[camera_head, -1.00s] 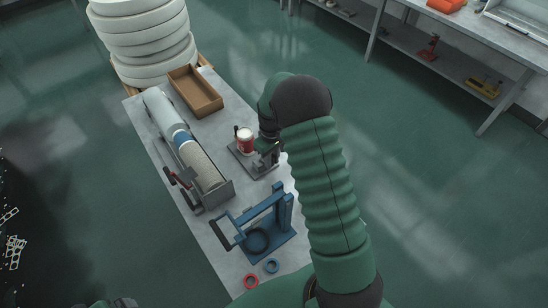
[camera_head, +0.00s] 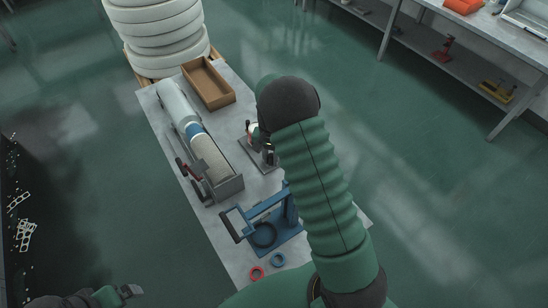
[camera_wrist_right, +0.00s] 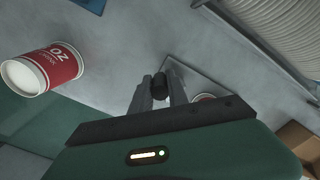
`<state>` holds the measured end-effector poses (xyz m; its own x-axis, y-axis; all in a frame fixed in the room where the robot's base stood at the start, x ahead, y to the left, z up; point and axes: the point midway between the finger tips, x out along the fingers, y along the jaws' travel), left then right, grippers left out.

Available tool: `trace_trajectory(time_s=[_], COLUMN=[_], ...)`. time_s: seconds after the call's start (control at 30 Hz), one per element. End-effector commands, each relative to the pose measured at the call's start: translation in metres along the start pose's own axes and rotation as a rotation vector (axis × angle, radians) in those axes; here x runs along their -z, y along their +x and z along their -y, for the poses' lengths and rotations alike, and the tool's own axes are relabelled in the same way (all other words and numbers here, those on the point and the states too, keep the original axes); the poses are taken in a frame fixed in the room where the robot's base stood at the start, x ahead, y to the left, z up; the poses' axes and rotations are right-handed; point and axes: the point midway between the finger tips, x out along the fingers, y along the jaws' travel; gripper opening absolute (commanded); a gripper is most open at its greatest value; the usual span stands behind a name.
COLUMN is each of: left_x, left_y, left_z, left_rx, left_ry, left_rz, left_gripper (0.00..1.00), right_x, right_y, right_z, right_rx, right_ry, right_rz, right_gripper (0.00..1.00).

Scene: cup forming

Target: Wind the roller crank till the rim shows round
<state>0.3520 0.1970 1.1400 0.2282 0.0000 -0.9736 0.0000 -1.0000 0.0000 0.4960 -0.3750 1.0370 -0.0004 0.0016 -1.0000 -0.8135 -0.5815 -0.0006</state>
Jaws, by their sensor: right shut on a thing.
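My right gripper (camera_wrist_right: 160,88) is shut on a black crank knob (camera_wrist_right: 159,85) in the right wrist view. In the head view, the right gripper (camera_head: 267,150) is partly hidden by my forearm, above the rolling fixture's grey base plate (camera_head: 256,164). A red and white cup (camera_head: 253,131) shows partly at the fixture. In the wrist view, part of a cup (camera_wrist_right: 203,98) shows behind the right finger, over the plate, and a red and white cup (camera_wrist_right: 52,66) is at left. The rim's shape cannot be made out. My left gripper (camera_head: 128,291) is at lower left, away from the table, its jaws unclear.
A long roll stand (camera_head: 208,155) lies along the table's left side. A brown tray (camera_head: 208,83) is behind it. A blue press (camera_head: 265,220) stands in front, with a red ring (camera_head: 257,273) and a blue ring (camera_head: 278,260) near it.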

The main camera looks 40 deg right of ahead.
Motion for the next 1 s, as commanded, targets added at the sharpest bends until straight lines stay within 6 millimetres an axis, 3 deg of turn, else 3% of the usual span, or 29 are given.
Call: trace_trajectory(time_s=[0.6,1.0], left_x=[0.003,0.004], left_y=[-0.012,-0.016], left_z=[0.000,0.000], left_rx=[0.000,0.000], left_ry=[0.000,0.000], left_rz=[0.000,0.000], left_gripper=[1.00,1.00], right_x=[0.006,0.010], right_y=[-0.004,-0.003], right_z=[0.022,0.029], right_rx=[0.005,0.004], right_ry=[0.572,0.814], right_rz=[-0.009,-0.007], right_gripper=[0.00,0.00])
